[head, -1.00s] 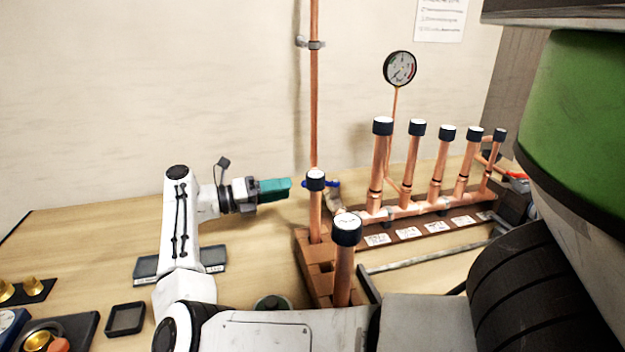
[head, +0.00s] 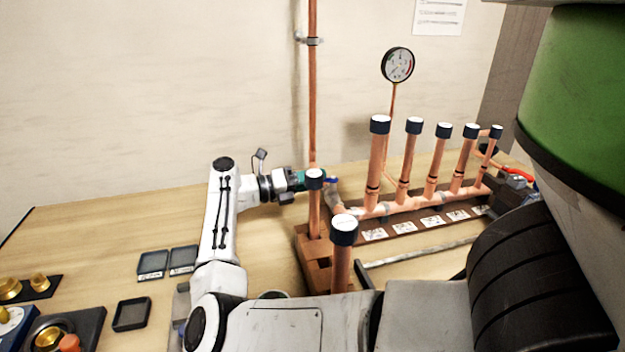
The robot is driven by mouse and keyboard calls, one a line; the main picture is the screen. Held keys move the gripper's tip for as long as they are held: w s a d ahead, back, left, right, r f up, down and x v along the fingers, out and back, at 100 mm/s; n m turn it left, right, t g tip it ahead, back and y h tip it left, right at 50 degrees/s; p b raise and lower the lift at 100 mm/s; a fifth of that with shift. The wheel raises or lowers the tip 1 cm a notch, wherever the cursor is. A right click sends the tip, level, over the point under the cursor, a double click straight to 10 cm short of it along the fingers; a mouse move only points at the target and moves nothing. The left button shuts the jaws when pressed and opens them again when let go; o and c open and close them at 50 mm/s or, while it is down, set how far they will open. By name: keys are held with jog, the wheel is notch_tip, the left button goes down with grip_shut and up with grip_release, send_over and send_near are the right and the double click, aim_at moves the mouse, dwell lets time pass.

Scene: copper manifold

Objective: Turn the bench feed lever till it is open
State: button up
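A blue lever (head: 331,180) sits on a valve at the left end of the copper manifold, near the foot of the tall wall pipe; I take it to be the bench feed lever. Only a small part of it shows. My gripper (head: 304,178), with teal fingers, reaches in from the left at about the lever's height.
The manifold (head: 413,205) has several capped uprights and a gauge (head: 397,65) behind. A red lever (head: 518,173) is at the far right. Small black trays (head: 131,314) lie left.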

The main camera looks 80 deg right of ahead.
grip_shut()
dwell(0.3)
